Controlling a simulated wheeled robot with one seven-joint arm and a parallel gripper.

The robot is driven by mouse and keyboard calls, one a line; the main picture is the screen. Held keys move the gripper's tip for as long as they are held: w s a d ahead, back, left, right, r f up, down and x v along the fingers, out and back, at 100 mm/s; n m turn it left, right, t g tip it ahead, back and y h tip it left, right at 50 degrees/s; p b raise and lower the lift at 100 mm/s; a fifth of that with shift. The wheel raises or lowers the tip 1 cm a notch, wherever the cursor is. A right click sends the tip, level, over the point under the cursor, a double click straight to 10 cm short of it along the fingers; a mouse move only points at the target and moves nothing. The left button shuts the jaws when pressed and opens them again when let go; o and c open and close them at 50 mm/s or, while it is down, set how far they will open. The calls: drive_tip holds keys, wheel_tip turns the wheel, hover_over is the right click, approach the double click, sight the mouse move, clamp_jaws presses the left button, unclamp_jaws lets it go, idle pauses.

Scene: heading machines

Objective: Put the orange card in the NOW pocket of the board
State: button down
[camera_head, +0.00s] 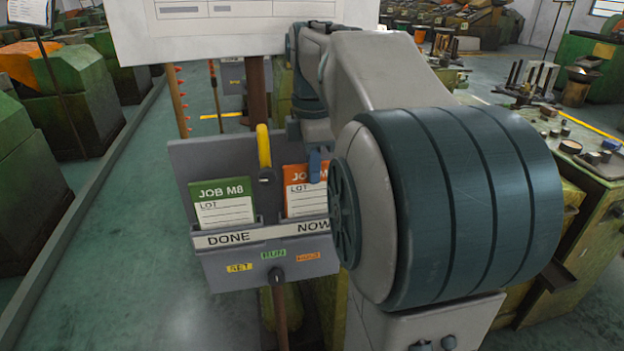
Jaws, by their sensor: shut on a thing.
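The orange card (305,200) stands upright at the NOW pocket (310,228) on the right side of the grey board (220,270). Its lower edge appears to sit behind the pocket's front, but how deep it goes cannot be told. My gripper (315,166) is shut on the card's top edge; its blue fingertips show there. My arm hides the card's right edge and the right end of the board. A green card (222,203) marked JOB M8 stands in the DONE pocket (228,238) to the left.
A yellow hook-shaped piece (264,146) rises at the board's top between the cards. Small SET, RUN and third tags (273,254) lie below the pockets. A white sheet (210,35) hangs above. Green machines stand left; a bench (590,150) stands right. Open floor lies left.

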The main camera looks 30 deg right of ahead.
drive_tip(key=shift+f, duration=0.4)
drive_tip(key=shift+f+b, duration=0.3)
drive_tip(key=shift+f, duration=0.15)
drive_tip(key=c, duration=1.5)
unclamp_jaws()
drive_tip(key=shift+s+f, duration=0.1)
drive_tip(key=shift+f, duration=0.15)
drive_tip(key=shift+r, duration=0.1)
wheel_tip(320, 180, up, 13)
drive_tip(key=shift+r+p, duration=0.15)
drive_tip(key=shift+p, duration=0.4)
